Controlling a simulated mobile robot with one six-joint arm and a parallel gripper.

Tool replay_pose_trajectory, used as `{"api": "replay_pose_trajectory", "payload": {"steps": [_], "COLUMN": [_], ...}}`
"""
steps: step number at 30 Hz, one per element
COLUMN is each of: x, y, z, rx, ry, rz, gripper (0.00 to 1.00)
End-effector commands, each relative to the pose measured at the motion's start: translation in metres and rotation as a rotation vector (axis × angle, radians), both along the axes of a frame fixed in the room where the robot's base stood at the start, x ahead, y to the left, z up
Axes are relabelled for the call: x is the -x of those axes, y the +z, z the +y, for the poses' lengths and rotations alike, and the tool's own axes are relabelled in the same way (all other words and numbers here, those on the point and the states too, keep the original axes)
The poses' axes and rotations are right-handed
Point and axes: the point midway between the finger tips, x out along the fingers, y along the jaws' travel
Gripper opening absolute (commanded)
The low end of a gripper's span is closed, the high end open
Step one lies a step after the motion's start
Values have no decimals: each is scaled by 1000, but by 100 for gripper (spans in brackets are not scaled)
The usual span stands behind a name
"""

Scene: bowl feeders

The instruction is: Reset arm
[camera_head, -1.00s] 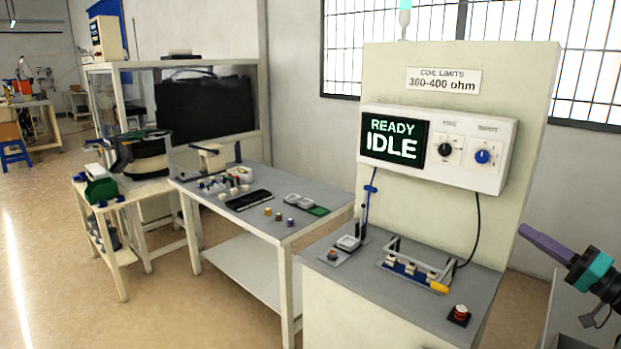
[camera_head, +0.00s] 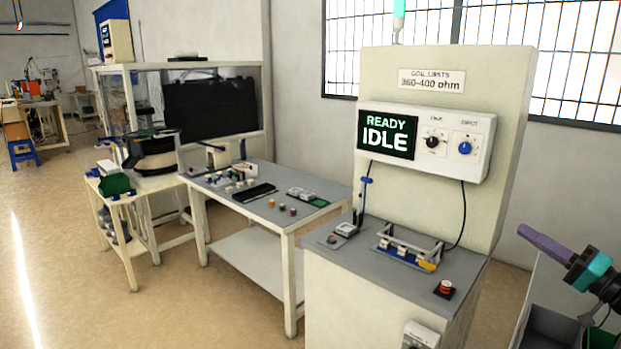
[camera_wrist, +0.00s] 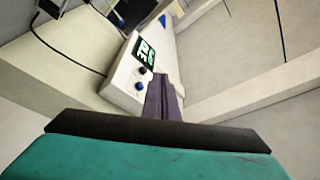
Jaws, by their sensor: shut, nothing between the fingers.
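My gripper (camera_head: 546,244) shows at the right edge of the head view, with purple fingers and a teal body. Its fingers are shut together with nothing between them. It is raised to the right of the test station and apart from it, pointing up and left. In the wrist view my gripper (camera_wrist: 163,98) is seen from behind, its purple fingers together, with the control box (camera_wrist: 128,84) of the station beyond them.
The test station's display (camera_head: 388,134) reads READY IDLE. Its counter (camera_head: 340,258) holds a fixture (camera_head: 408,254) with a yellow-orange handle and a red button (camera_head: 445,288). A grey bin (camera_head: 548,325) lies below my gripper. A parts table (camera_head: 262,212) stands left. Open floor lies at far left.

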Motion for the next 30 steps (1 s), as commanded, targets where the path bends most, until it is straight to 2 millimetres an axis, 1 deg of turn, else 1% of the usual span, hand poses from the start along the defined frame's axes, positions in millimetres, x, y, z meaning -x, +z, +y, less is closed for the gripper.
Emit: {"api": "replay_pose_trajectory", "payload": {"steps": [4, 8, 13, 17, 20, 23, 29, 30], "x": [-8, -16, -30, -44, -57, -71, -90, -93], "y": [-1, -7, -19, -34, -51, -76, -134, -147], "z": [11, 21, 40, 62, 85, 115, 177, 189], "rx": [-4, -14, -33, -56, -81, -103, -119, -117], "ry": [22, 44, 82, 124, 165, 215, 306, 322], "rz": [4, 11, 26, 46, 69, 108, 213, 239], "gripper": [0, 0, 0, 0, 0, 0, 0, 0]}}
